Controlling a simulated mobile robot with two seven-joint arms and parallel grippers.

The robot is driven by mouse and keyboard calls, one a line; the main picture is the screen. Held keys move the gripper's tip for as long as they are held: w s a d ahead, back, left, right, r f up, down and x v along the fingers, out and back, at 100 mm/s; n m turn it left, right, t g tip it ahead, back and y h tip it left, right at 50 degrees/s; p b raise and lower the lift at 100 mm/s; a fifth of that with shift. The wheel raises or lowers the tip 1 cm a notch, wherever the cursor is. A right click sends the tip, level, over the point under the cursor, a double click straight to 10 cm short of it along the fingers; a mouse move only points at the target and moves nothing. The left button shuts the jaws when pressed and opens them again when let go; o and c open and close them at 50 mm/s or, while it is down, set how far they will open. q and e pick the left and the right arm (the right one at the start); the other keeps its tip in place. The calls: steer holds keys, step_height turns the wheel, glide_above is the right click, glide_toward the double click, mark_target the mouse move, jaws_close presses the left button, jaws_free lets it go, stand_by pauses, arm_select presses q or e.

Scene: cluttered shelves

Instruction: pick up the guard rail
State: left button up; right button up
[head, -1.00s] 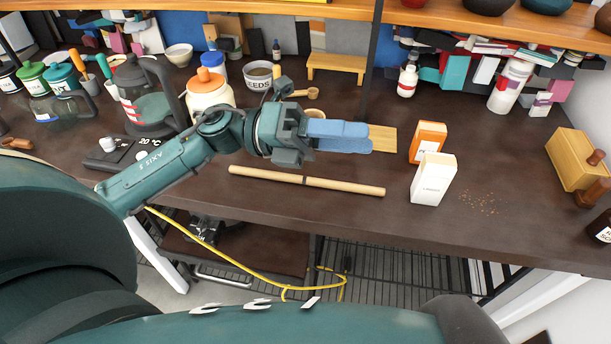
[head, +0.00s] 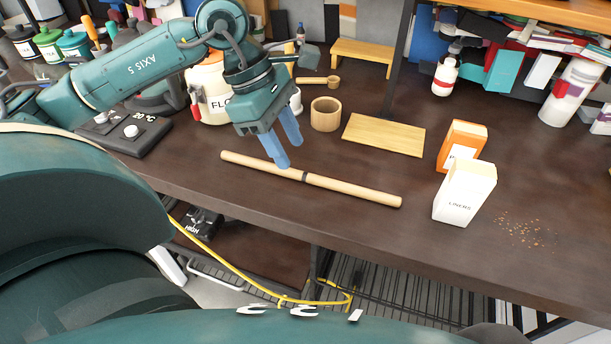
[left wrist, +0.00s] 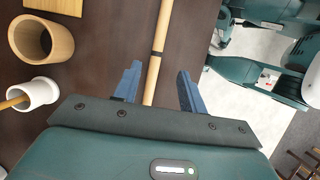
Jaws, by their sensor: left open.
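The guard rail appears to be the long pale wooden rod (head: 345,189) with a dark band near its middle. It lies on the dark worktop near the front edge. My left gripper (head: 290,155) has blue fingers pointing down, just behind and above the rod near the band. In the left wrist view the rod (left wrist: 160,38) runs lengthwise into the space between the spread fingers (left wrist: 158,70). The gripper is open and holds nothing; whether a finger touches the rod I cannot tell. My right gripper is not in view.
A wooden cup (head: 326,115) and flat board (head: 384,135) lie behind the rod. A white carton (head: 464,192) and orange box (head: 461,146) stand to its right, by scattered crumbs (head: 527,231). A black scale (head: 127,135) is at left. The worktop's front edge is close.

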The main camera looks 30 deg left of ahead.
mark_target(304, 173)
arm_select(q)
steer(key=x, duration=0.5)
steer(key=shift+w+d+f, duration=0.1)
steer(key=shift+w+f, duration=0.2)
steer(key=shift+w, duration=0.05)
jaws_close()
